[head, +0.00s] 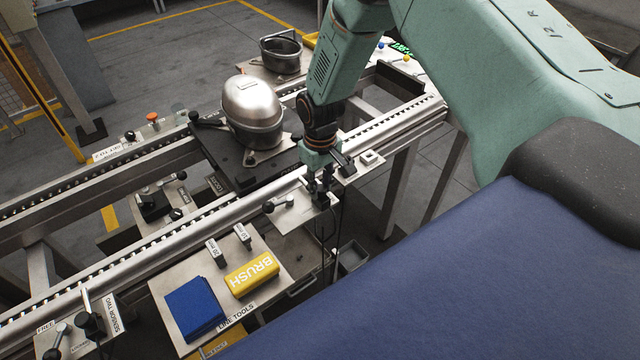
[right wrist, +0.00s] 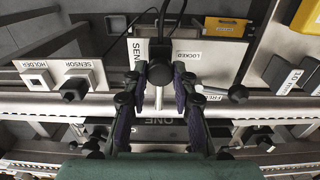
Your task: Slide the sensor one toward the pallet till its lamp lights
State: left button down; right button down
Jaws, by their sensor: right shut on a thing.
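My right gripper (head: 322,186) is at the near rail of the line, on the sensor one mount plate (head: 300,222). In the right wrist view the gripper (right wrist: 158,92) is shut on the black sensor (right wrist: 158,72), with a cable running up from it. The dark pallet (head: 232,172) lies across the rails beyond the gripper, carrying a silver-domed compressor (head: 252,105). I cannot make out the sensor's lamp. My left gripper is not in view.
A sensor holder (right wrist: 38,80) is on the rail beside the gripper. The sensor two mount (head: 90,320) is at the lower left. Another pot (head: 281,53) stands behind.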

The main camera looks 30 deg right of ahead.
aim_at(319, 185)
jog(key=shift+w+r, duration=0.1)
jog(key=shift+w, duration=0.4)
jog(key=c, duration=1.5)
grip_release()
jog(key=o, duration=0.4)
jog(key=shift+s, duration=0.25)
jog(key=shift+o, duration=0.2)
jog(key=shift+w, duration=0.15)
notch_tip(319, 185, up, 12)
